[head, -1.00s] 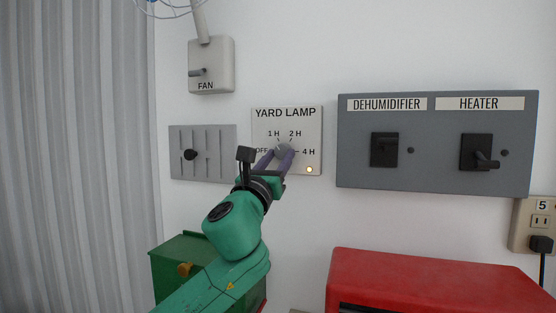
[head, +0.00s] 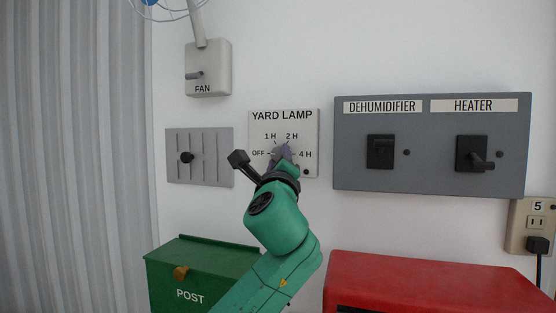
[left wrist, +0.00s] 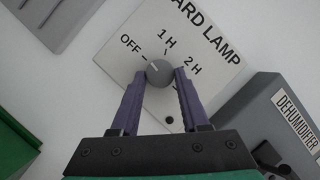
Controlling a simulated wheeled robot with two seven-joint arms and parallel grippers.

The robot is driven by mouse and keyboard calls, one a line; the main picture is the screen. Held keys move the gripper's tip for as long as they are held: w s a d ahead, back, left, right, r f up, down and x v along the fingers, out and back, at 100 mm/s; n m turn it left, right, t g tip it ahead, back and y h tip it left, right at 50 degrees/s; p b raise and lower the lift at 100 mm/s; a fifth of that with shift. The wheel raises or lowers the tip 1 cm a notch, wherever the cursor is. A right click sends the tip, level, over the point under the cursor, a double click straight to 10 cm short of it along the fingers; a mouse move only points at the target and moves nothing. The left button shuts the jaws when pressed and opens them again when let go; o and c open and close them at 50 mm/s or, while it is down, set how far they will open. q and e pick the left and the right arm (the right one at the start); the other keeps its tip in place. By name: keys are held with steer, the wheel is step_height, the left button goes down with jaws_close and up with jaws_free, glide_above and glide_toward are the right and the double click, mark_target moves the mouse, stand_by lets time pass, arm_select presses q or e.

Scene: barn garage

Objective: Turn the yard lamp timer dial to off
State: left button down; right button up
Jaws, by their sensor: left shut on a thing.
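The yard lamp timer panel (head: 258,118) is a pale plate on the wall marked OFF, 1 H, 2 H and 4 H. It also shows tilted in the left wrist view (left wrist: 122,50). The grey round dial (left wrist: 159,72) has a pale pointer line that faces the OFF mark. My left gripper (left wrist: 159,80) is shut on the dial, with one purple finger on each side. In the head view my left gripper (head: 282,158) hides most of the dial. The small indicator (head: 306,171) at the panel's lower right is dark. My right gripper is not in view.
A grey slider panel (head: 206,157) is left of the timer, and a fan switch box (head: 208,70) is above it. A grey dehumidifier and heater switch panel (head: 432,135) is to the right. A green post box (head: 190,260) and a red box (head: 420,285) are below.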

arm_select(q)
steer(key=shift+r+n, duration=0.1)
steer(key=shift+n, duration=0.7)
steer(key=shift+y, duration=0.4)
steer(key=shift+c, duration=2)
jaws_free()
steer(key=b+v, duration=0.7)
steer(key=v, duration=0.7)
steer(key=shift+s+r, duration=0.2)
steer(key=shift+s, duration=0.15)
